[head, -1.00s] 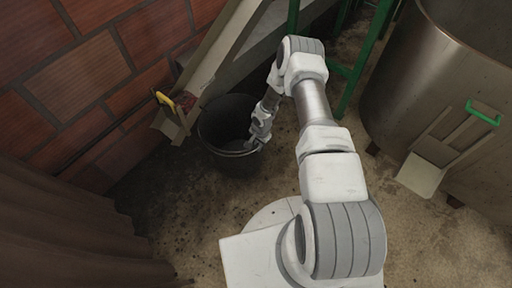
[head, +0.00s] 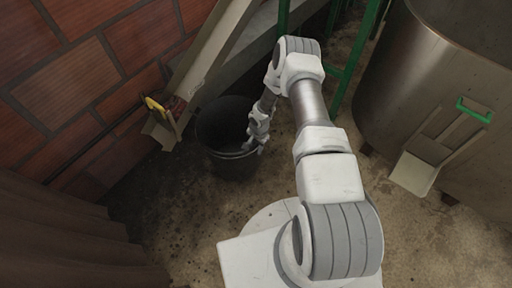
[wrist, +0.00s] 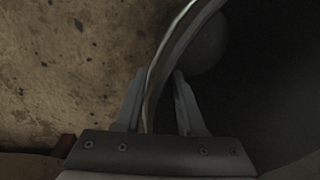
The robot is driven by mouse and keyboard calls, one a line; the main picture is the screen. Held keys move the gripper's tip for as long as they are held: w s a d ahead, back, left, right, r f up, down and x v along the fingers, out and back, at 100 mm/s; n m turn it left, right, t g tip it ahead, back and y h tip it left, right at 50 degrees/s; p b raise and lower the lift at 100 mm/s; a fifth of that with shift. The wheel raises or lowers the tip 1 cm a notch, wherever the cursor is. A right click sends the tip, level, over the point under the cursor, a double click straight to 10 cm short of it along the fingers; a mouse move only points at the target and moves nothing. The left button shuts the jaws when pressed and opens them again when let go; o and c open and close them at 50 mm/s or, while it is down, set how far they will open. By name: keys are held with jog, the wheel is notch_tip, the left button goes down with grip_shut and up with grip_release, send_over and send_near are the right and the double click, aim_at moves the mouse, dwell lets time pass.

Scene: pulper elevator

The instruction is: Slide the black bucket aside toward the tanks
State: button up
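The black bucket (head: 232,165) stands upright on the floor left of centre in the head view, below the sloping chute. My gripper (head: 250,146) is at its right rim, pointing down. In the wrist view, the bucket's curved rim (wrist: 172,48) runs between the two fingers of my gripper (wrist: 158,78), with one finger outside and one inside. The fingers look closed on the rim, though the exact contact is dark. The steel tank (head: 425,85) stands to the right.
The sloping chute (head: 205,55) with a yellow-handled part (head: 155,104) stands close behind the bucket, along the brick wall (head: 80,75). A green metal frame (head: 350,65) stands between bucket and tank. Bare floor (head: 180,225) lies in front of the bucket.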

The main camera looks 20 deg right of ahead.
jog(key=shift+r, duration=0.1)
notch_tip(320, 180, up, 17)
jog(key=s+p, duration=0.1)
jog(key=p, duration=0.5)
jog(key=shift+s+d, duration=0.15)
jog(key=shift+d, duration=0.3)
jog(key=shift+r, duration=0.1)
notch_tip(320, 180, up, 29)
jog(key=d+n+t+h, duration=0.1)
jog(key=n+t+h, duration=0.1)
jog(key=n, duration=0.2)
jog(key=s+a+r+n+t, duration=0.1)
jog(key=s+r+n, duration=0.1)
jog(key=s+r, duration=0.4)
jog(key=s+a+r+n, duration=0.1)
jog(key=s+r, duration=0.2)
jog(key=r, duration=0.5)
jog(key=s+a+r+n+t+y, duration=0.1)
jog(key=s+r+n, duration=0.15)
jog(key=s, duration=0.55)
jog(key=s+a+r+n+t, duration=0.1)
jog(key=s+a+r, duration=0.1)
jog(key=s+r, duration=0.35)
notch_tip(320, 180, up, 19)
jog(key=s+p, duration=0.1)
jog(key=p, duration=1.9)
jog(key=shift+s+d+f, duration=0.15)
jog(key=shift+s+f, duration=0.05)
jog(key=shift+s, duration=0.15)
